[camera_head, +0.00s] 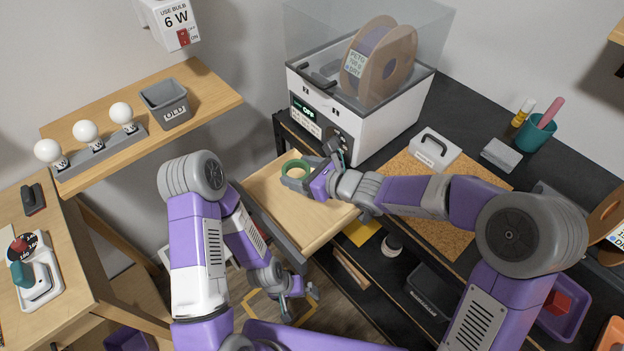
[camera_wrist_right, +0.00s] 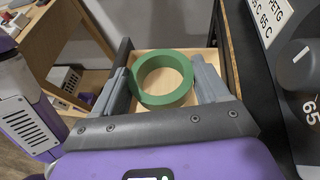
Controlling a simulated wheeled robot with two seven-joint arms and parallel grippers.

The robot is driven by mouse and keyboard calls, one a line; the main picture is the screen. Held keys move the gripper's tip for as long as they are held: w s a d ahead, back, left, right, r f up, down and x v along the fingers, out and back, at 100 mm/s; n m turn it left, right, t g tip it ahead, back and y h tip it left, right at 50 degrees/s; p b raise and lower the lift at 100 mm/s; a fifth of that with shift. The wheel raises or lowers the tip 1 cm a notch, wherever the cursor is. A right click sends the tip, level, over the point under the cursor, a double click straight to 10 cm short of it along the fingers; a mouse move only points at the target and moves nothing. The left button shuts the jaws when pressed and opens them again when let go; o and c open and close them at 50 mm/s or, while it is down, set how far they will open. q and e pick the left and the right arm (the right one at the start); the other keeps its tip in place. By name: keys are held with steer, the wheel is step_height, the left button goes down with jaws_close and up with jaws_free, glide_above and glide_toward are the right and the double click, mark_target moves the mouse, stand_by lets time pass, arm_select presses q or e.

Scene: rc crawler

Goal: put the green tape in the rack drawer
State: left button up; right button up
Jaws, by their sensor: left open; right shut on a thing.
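The green tape (camera_head: 286,166) is a ring held between the two fingers of my right gripper (camera_head: 299,178), which is shut on it. In the right wrist view the tape (camera_wrist_right: 168,101) sits between the grey fingertips, with its hole facing the camera. The rack drawer (camera_head: 300,215) is pulled out, with a pale wood bottom and a dark front. The tape is over the drawer's far left part; its height above the bottom is hard to tell. My left gripper (camera_head: 294,296) is open and empty, low in front of the drawer and apart from it.
A white filament dryer (camera_head: 372,125) with a spool stands on the black rack, just behind the drawer. A white box (camera_head: 434,150) and a cork mat (camera_head: 440,222) lie to the right. A shelf with bulbs (camera_head: 86,132) is at the left. The drawer's near part is bare.

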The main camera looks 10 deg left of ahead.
steer(key=shift+s+f+b, duration=0.2)
steer(key=shift+f+b, duration=1.5)
steer(key=shift+f, duration=3.1)
steer(key=shift+r, duration=0.1)
steer(key=shift+f+b, duration=0.65)
steer(key=shift+b, duration=0.1)
steer(key=o, duration=0.8)
steer(key=shift+c, duration=0.2)
steer(key=shift+r, duration=0.1)
